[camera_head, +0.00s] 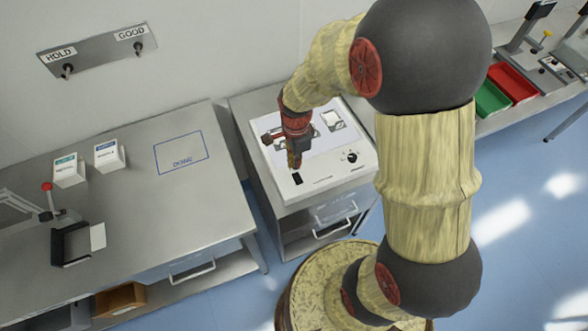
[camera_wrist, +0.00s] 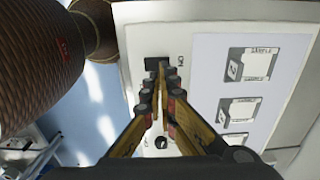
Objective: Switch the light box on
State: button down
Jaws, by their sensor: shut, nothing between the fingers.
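The light box (camera_head: 340,180) is a white box with a pale panel (camera_head: 318,146), standing on a metal cabinet. Its black rocker switch (camera_head: 297,179) is on the front left of the top, with a round black knob (camera_head: 349,157) to the right. In the wrist view the switch (camera_wrist: 155,62) is beside an "ON" mark, and the fingertips partly cover it. My gripper (camera_head: 294,164) is shut and empty, pointing down at the switch. In the wrist view its fingertips (camera_wrist: 161,68) overlap the switch's edge; I cannot tell whether they touch it. I cannot tell whether the panel is lit.
Several framed samples (camera_wrist: 251,65) lie on the panel. A metal table (camera_head: 140,205) on the left carries two white boxes (camera_head: 108,155) and a marked "DONE" area (camera_head: 182,152). Red (camera_head: 512,82) and green (camera_head: 491,99) trays sit at the right. A hook rail (camera_head: 98,52) is on the wall.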

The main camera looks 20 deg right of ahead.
notch_tip(320, 180, up, 7)
send_over(298, 180)
jog(key=w, duration=0.2)
jog(key=shift+s+r, duration=0.25)
jog(key=shift+p, duration=0.3)
jog(key=shift+s+r+p, duration=0.25)
jog(key=shift+s+p, duration=0.15)
jog(key=shift+s, duration=0.25)
jog(key=shift+f, duration=0.1)
notch_tip(298, 180, down, 14)
jog(key=shift+r+b, duration=0.1)
jog(key=shift+b, duration=0.4)
